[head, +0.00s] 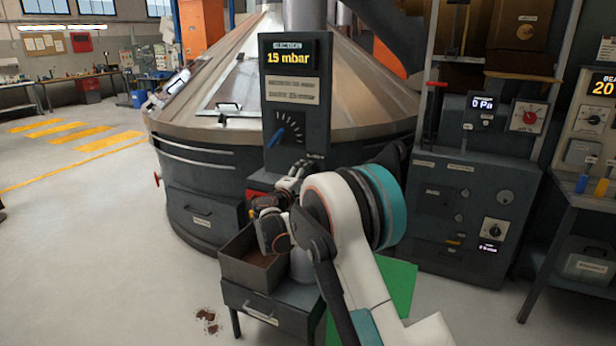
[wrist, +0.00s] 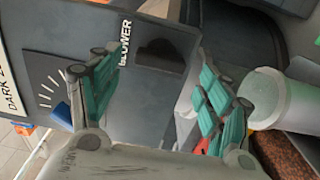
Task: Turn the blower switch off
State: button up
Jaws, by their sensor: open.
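The grey control panel (head: 291,100) stands in front of the large metal drum in the head view. The BLOWER label (wrist: 125,44) is readable in the wrist view. A dark patch (wrist: 160,55) lies beside it; I cannot tell whether it is the switch or a shadow. In the head view my gripper (head: 293,172) is at the panel's lower edge, and my arm and gripper hide what is there. In the wrist view my gripper (wrist: 160,65) is open and empty, its teal fingers spread on either side of the dark patch. I cannot tell the switch's position.
A blue-pointer dial (head: 288,132) is higher on the panel, close to one finger in the wrist view (wrist: 62,113). The display (head: 289,56) reads 15 mbar. An open box (head: 250,268) of brown material stands below. A pale cylinder (wrist: 280,100) is beside the other finger.

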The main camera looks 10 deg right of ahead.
jog(key=v, duration=0.9)
jog(key=s+d+r+m+g+y, duration=0.2)
jog(key=s+d+r+m+g, duration=0.3)
jog(key=s, duration=0.6)
jog(key=s+d+r+m+y, duration=0.1)
jog(key=s+d+r+y, duration=0.1)
jog(key=s+d, duration=0.65)
jog(key=s+a+f+m+y, duration=0.1)
jog(key=s+a+f+y, duration=0.1)
jog(key=s, duration=0.8)
jog(key=s+a+f+m+g+y, duration=0.1)
jog(key=s+a+f+m+y, duration=0.1)
jog(key=s, duration=0.9)
jog(key=s+a+f+m+g+y, duration=0.1)
jog(key=s+a+f+m+y, duration=0.1)
jog(key=s, duration=0.8)
jog(key=shift+s+f+y, duration=0.25)
jog(key=shift+f+y, duration=0.05)
jog(key=shift+f, duration=0.25)
